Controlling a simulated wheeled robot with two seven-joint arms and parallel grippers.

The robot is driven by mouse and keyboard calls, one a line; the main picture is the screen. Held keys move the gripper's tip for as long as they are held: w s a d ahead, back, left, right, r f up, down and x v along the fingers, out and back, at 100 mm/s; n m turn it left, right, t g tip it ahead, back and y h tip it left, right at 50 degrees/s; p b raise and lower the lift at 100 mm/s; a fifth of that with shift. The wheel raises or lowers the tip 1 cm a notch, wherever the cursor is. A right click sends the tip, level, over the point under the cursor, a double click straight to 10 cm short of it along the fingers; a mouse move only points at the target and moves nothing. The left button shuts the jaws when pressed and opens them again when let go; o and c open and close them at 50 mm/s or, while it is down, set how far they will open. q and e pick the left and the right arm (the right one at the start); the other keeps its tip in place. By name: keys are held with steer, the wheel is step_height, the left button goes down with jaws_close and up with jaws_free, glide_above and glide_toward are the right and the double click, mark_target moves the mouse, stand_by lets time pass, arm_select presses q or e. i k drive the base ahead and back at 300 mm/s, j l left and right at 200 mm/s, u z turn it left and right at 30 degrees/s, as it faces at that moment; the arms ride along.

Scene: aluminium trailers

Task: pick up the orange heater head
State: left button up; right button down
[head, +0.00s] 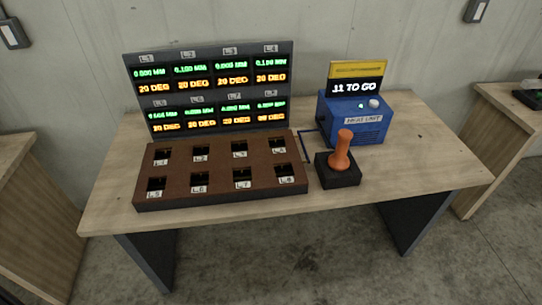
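The orange heater head (342,152) stands upright on a small black base (338,177) on the wooden table, right of the brown board. It has a rounded top, a narrower neck and a wider foot. Nothing touches it from above. Neither of my grippers shows in the head view.
Left of it lies a brown board (217,191) with several labelled slots, below a display panel (210,88). Behind it stands a blue box (361,131) with a sign reading "11 TO GO". The wooden table (425,150) is bare at the right and along its front.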

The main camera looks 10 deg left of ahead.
mark_target(339, 161)
steer(key=k+l+z, duration=0.15)
steer(key=z, duration=0.35)
steer(key=k+l+z, duration=0.2)
steer(key=z, duration=0.3)
